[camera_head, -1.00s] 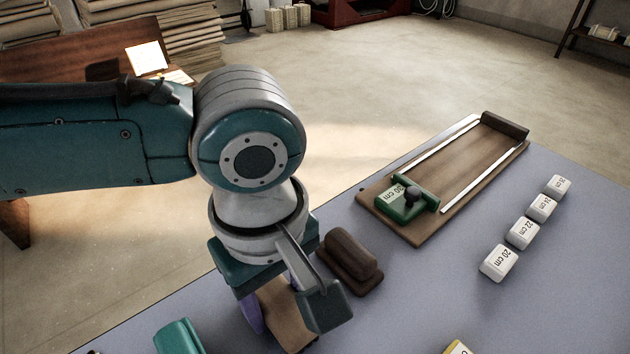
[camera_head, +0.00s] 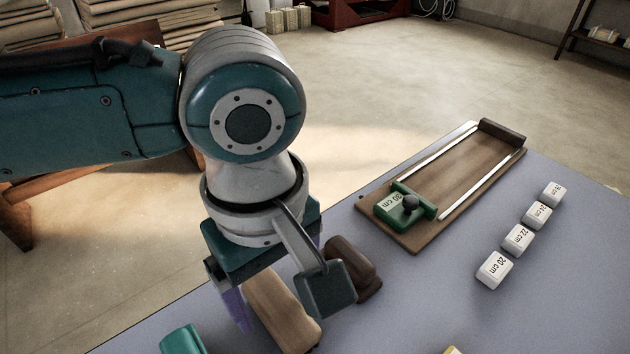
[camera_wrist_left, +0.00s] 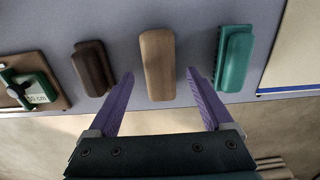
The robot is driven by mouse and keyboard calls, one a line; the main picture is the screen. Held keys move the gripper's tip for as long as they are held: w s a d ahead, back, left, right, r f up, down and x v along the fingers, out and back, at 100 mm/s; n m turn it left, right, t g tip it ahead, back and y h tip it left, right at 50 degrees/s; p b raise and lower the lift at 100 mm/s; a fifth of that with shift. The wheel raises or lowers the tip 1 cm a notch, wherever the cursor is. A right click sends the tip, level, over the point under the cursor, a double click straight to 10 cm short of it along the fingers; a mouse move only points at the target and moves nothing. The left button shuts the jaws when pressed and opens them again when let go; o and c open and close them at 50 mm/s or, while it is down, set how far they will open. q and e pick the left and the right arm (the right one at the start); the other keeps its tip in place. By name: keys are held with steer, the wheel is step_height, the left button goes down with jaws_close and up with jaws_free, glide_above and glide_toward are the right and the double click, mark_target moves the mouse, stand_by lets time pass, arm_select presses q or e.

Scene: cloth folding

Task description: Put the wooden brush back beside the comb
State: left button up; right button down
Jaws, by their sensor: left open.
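A light wooden block-shaped piece, apparently the wooden brush (camera_head: 285,312), lies on the table below my left gripper (camera_head: 268,298). In the left wrist view the wooden piece (camera_wrist_left: 157,62) sits between the two spread purple fingers (camera_wrist_left: 159,75), with a gap on each side. The gripper is open and holds nothing. A dark brown handled piece (camera_head: 360,270) lies beside the wooden one, partly behind a finger mount. A teal piece with teeth or bristles along one edge, possibly the comb (camera_wrist_left: 236,60), lies on the other side. My right gripper is out of view.
A wooden board (camera_head: 455,185) with metal rails and a green slider (camera_head: 400,207) lies further back. Several white size blocks (camera_head: 516,240) form a row at the right. The table (camera_head: 430,300) is clear in between.

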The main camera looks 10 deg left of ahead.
mark_target(279, 306)
arm_select(q)
step_height(279, 306, up, 8)
steer(key=p, duration=0.2)
steer(key=s+d+m+t+h, duration=0.2)
steer(key=s+d+m+h, duration=0.25)
steer(key=s+m, duration=0.2)
steer(key=s+a+m+y, duration=0.2)
steer(key=a+m, duration=0.1)
steer(key=a, duration=0.4)
steer(key=s+a+f+m+t+y, duration=0.1)
steer(key=s+a+m+y, duration=0.1)
steer(key=a, duration=0.5)
steer(key=shift+s+m+t, duration=0.3)
steer(key=shift+s+m, duration=0.15)
steer(key=shift+s, duration=0.4)
steer(key=shift+r, duration=0.1)
step_height(279, 306, up, 55)
steer(key=p, duration=5.5)
steer(key=shift+d, duration=0.1)
